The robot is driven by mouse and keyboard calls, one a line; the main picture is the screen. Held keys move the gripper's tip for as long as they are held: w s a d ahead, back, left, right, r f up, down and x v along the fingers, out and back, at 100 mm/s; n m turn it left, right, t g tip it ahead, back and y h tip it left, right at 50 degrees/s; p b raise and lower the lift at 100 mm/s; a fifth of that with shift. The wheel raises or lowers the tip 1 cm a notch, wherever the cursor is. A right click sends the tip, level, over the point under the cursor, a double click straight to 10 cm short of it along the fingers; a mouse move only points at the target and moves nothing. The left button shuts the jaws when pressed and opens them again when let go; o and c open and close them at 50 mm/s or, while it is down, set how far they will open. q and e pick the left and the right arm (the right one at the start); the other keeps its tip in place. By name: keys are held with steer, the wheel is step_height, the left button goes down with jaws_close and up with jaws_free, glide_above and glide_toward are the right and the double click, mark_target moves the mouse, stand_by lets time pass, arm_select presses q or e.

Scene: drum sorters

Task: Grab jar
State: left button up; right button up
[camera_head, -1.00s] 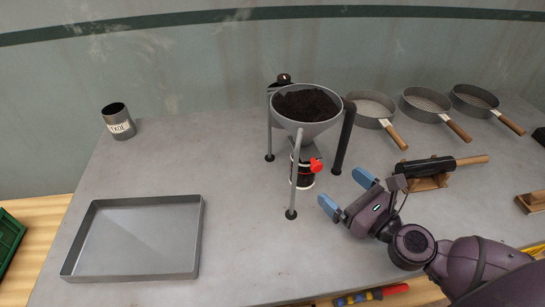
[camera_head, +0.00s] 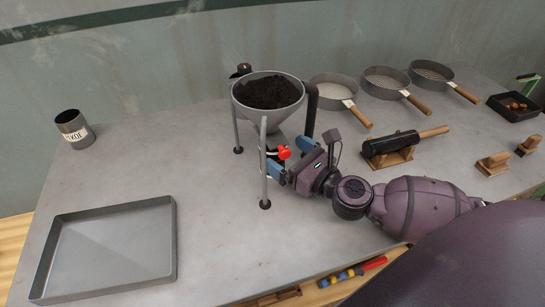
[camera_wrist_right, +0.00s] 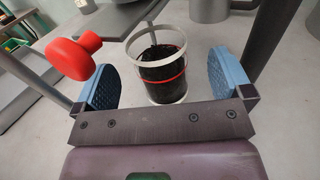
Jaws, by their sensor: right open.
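The jar (camera_wrist_right: 162,72) stands upright under the funnel in the right wrist view. It is clear with a white rim, a red band and dark contents. In the head view it is mostly hidden behind my gripper and the funnel's leg. My right gripper (camera_head: 290,157) is at the front right of the funnel stand. Its blue fingers (camera_wrist_right: 162,80) are open, one on each side of the jar, with visible gaps to it. My left gripper is not in view.
The funnel (camera_head: 268,97), full of dark soil, stands on legs over the jar. A red knob (camera_wrist_right: 74,57) sticks out close to my left-hand finger in the wrist view. An empty grey tray (camera_head: 174,240) lies at left. Several pans (camera_head: 333,90) sit at the back right.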

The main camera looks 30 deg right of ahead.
steer(key=x, duration=0.2)
steer(key=shift+w+a+r, duration=0.25)
steer(key=shift+w+a, duration=0.05)
steer(key=shift+b+x, duration=0.3)
steer(key=shift+x, duration=0.75)
steer(key=shift+c, duration=0.3)
steer(key=c, duration=1)
